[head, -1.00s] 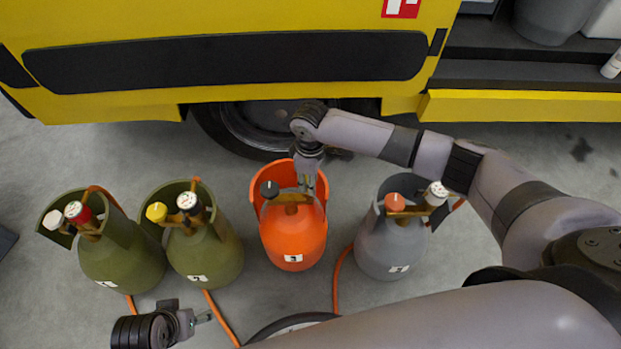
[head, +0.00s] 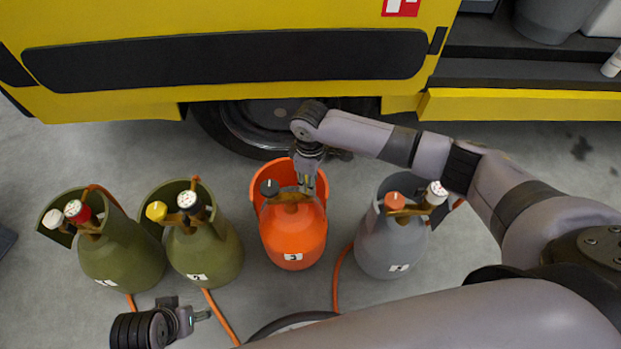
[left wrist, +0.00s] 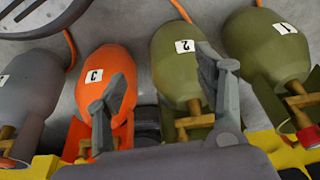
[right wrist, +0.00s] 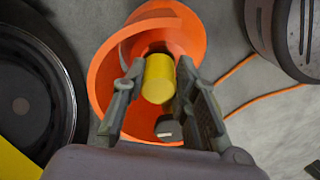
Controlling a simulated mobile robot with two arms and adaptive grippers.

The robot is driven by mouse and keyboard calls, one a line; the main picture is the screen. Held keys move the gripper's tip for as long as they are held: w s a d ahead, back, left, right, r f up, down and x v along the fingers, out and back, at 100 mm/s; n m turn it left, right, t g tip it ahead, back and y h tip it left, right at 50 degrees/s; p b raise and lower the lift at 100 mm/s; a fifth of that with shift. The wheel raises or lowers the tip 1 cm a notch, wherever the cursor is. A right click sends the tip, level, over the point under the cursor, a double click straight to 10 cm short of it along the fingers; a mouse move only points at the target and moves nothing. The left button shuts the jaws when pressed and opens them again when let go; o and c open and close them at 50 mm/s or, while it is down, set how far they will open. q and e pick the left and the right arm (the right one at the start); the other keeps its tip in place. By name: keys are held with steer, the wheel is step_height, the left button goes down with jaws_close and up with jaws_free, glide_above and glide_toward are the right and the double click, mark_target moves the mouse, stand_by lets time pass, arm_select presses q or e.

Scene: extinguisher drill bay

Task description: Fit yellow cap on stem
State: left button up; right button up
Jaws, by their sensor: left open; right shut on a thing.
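My right gripper (head: 307,184) reaches down over the right side of the orange number 3 cylinder (head: 293,236). In the right wrist view it is shut on a yellow cap (right wrist: 158,78), held between both fingers inside the orange collar (right wrist: 103,70). The stem is hidden beneath the cap and fingers; I cannot tell whether they touch. A black cap (head: 269,188) is on the cylinder's left side and also shows in the right wrist view (right wrist: 168,128). My left gripper (head: 203,314) is open and empty, low in front of the cylinders; its fingers show in the left wrist view (left wrist: 162,75).
Green cylinders number 1 (head: 120,252) and number 2 (head: 207,255) stand left; number 2 carries another yellow cap (head: 156,211). The grey number 4 cylinder (head: 388,245) stands right. A yellow vehicle (head: 230,18) with a wheel is close behind. Orange hoses (head: 221,318) lie on the floor.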

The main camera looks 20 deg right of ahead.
steer(key=shift+f, duration=0.2)
arm_select(q)
steer(key=shift+s+a+r, duration=0.15)
steer(key=shift+s+r, duration=0.05)
steer(key=shift+r, duration=0.2)
arm_select(e)
steer(key=shift+f, duration=0.25)
arm_select(q)
steer(key=shift+r, duration=0.15)
arm_select(e)
steer(key=o, duration=0.9)
